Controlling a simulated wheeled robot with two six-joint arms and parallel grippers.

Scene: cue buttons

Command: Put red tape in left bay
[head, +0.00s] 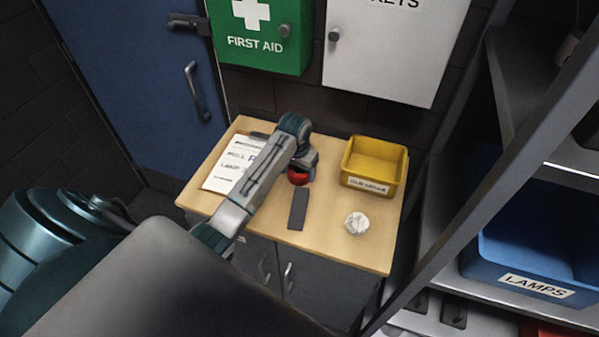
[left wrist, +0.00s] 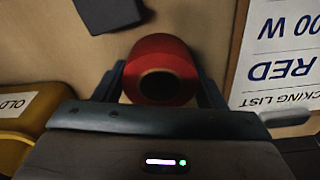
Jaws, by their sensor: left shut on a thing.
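The red tape (head: 298,179) is a red roll with a dark hole, at the far middle of the wooden cabinet top. It also shows in the left wrist view (left wrist: 160,48), between the two fingers. My left gripper (head: 302,168) is shut on it, with a finger on each side of the roll. I cannot tell whether the roll still touches the wood. The arm hides part of the tape in the head view. No bay marked as left can be made out. My right gripper is not in view.
A yellow bin (head: 372,182) stands right of the gripper. A dark flat block (head: 298,209) and a crumpled whitish ball (head: 357,223) lie nearer. A packing list (head: 228,167) lies left. A blue LAMPS bin (head: 520,262) sits on the right-hand shelving.

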